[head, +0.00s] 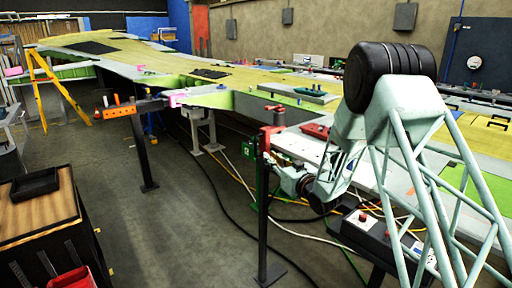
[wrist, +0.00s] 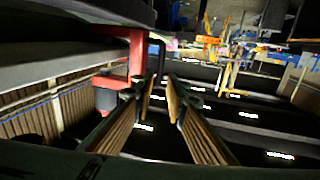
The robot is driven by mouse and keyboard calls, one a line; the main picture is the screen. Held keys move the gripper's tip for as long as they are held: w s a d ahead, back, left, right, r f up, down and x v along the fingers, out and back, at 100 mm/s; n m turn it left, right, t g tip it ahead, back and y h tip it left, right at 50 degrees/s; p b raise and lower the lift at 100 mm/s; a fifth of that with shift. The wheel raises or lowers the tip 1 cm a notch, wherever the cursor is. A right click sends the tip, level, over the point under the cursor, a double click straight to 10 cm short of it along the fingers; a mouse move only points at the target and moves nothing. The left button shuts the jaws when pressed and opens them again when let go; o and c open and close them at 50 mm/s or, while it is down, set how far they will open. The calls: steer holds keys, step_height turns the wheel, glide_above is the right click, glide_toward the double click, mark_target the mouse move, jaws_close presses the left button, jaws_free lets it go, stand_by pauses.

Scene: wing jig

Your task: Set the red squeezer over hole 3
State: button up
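The red squeezer (head: 272,130) is in the middle of the head view, by the wing's near edge and close to the top of a dark post. In the wrist view its red frame (wrist: 136,55) stands just left of my fingertips, with a grey cylinder (wrist: 106,99) low on its left. My gripper (wrist: 161,92) is open, its two ribbed fingers apart. A dark upright rod shows at or just beyond the gap between the tips; I cannot tell whether it is touched. Hole 3 cannot be picked out in either view.
The long wing (head: 150,62) runs from the back left to the right. A dark post (head: 264,215) stands on the floor beside my arm. An orange bar (head: 118,110) on another post is to the left. Cables cross the floor, and a wooden-topped cart (head: 55,205) stands front left.

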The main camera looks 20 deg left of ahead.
mark_target(256, 153)
steer(key=shift+w+a, duration=0.1)
steer(key=shift+b+x, duration=0.8)
steer(key=shift+x, duration=6)
steer(key=shift+c, duration=0.2)
jaws_close()
